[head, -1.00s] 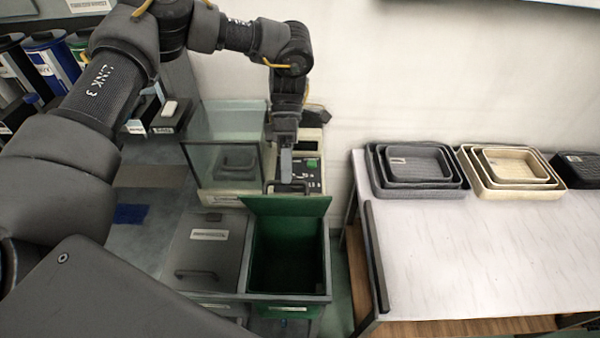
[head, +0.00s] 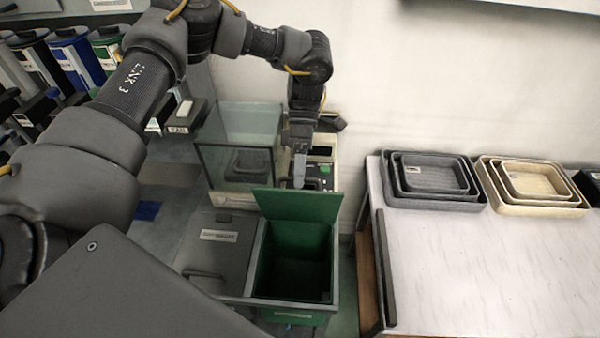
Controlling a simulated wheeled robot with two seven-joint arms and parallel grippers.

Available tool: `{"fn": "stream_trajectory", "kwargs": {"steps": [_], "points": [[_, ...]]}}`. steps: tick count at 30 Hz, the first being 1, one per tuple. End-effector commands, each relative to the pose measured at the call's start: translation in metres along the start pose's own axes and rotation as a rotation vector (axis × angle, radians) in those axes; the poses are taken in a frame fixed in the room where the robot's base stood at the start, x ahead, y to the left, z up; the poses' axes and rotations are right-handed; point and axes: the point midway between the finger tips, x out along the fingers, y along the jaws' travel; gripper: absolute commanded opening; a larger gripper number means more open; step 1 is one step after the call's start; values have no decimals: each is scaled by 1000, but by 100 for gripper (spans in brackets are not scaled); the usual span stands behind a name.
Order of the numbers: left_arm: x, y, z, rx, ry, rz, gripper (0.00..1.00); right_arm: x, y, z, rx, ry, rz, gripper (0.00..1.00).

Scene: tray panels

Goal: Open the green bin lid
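The green bin (head: 292,313) stands in the lower middle of the head view, and its dark green inside shows from above. Its green lid (head: 298,207) is raised, hinged up along the bin's back edge. My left gripper (head: 299,174) points down just behind the lid's top edge. One light grey finger shows clearly, and the gap between the fingers cannot be made out. Whether it touches the lid or its handle cannot be told. My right gripper is not in view.
A grey bin with a closed, handled lid (head: 217,252) adjoins the green bin on the left. A glass-sided case (head: 230,165) stands behind. At right, a white table (head: 470,265) carries nested grey trays (head: 440,203) and beige trays (head: 545,207). Coloured bins line the far left.

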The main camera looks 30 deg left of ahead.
Motion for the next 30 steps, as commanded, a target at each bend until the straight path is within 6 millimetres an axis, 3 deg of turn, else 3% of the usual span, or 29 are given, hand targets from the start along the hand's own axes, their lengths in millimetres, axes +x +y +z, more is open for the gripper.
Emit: {"fn": "stream_trajectory", "kwargs": {"steps": [24, 30], "points": [[-3, -2, 0, 1, 0, -1, 32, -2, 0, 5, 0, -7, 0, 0], [-21, 0, 1, -1, 2, 4, 32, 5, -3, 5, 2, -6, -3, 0]]}}
